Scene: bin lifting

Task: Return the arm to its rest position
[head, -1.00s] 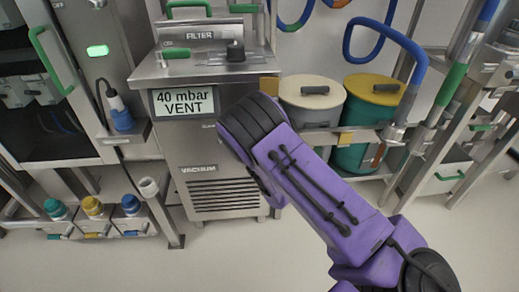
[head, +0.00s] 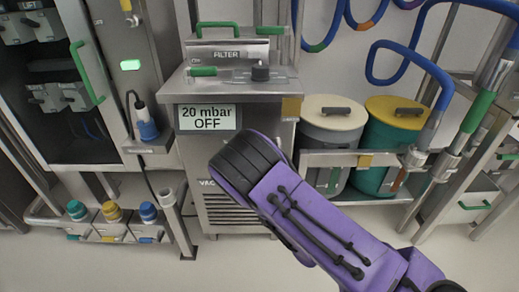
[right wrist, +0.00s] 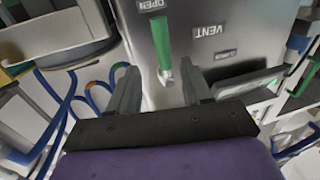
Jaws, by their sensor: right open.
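My right arm (head: 325,225), purple with black joints, reaches in from the lower right in the head view. Its black wrist end (head: 240,165) stands in front of the steel vacuum cabinet (head: 265,108), and the fingers are hidden there. In the right wrist view my right gripper (right wrist: 158,72) has its two grey fingers apart. A green lever (right wrist: 162,45) on the steel panel shows beyond and between the fingers. I cannot tell the distance, but the fingers are not closed on it. My left gripper is in neither view.
The cabinet's display (head: 207,118) reads "20 mbar OFF". A cream-lidded bin (head: 332,115) and a yellow-lidded green bin (head: 393,125) stand on a rack at right. Capped bottles (head: 112,215) sit low at left. The floor in front is clear.

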